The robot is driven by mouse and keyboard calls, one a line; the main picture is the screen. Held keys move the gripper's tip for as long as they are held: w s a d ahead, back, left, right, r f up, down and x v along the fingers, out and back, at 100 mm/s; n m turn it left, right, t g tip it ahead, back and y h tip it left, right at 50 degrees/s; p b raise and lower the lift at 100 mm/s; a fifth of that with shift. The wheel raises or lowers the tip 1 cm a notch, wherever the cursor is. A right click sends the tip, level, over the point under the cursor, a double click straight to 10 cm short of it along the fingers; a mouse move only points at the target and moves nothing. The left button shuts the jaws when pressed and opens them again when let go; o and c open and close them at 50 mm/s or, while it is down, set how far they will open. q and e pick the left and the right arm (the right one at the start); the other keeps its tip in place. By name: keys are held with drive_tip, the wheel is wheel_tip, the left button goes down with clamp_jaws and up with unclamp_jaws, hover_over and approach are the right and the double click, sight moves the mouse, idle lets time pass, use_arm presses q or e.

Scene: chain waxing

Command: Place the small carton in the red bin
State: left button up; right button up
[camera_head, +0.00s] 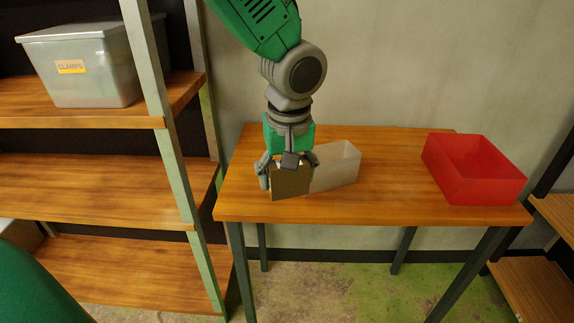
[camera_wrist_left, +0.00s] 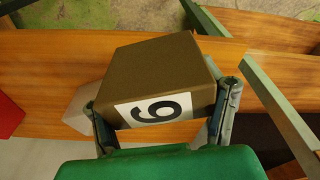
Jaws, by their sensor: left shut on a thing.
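The small carton (camera_head: 291,182) is a brown box held in my left gripper (camera_head: 287,172), above the left part of the wooden table. In the left wrist view the carton (camera_wrist_left: 158,75) shows a white label with a digit that reads as 6 or 9, and the fingers of my left gripper (camera_wrist_left: 163,115) close on its two sides. The red bin (camera_head: 474,168) is open-topped and stands on the right part of the table, apart from the carton. Its visible inside looks empty. My right gripper is not in view.
A whitish open bin (camera_head: 338,172) stands on the table (camera_head: 395,207) right beside the carton, partly hidden by it. Table between this bin and the red bin is clear. A shelf rack (camera_head: 160,120) at left holds a grey box labelled CLAMPS (camera_head: 85,68). Another shelf (camera_head: 555,215) stands at right.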

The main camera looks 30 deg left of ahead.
sight(289, 193)
use_arm(q)
drive_tip(key=f+m, duration=0.2)
drive_tip(key=f, duration=0.2)
drive_tip(key=shift+d, duration=0.2)
drive_tip(key=s+d+f+m, duration=0.1)
drive_tip(key=f+m, duration=0.3)
drive_tip(key=f, duration=0.1)
drive_tip(key=s+d+f+m+h, duration=0.1)
drive_tip(key=s+d+f+m, duration=0.1)
drive_tip(key=f, duration=0.3)
drive_tip(key=shift+s+f+m, duration=0.2)
drive_tip(key=shift+s+m, duration=0.05)
drive_tip(key=shift+m, duration=0.65)
drive_tip(key=shift+r, duration=0.25)
drive_tip(key=shift+c, duration=0.2)
drive_tip(key=shift+w, duration=0.1)
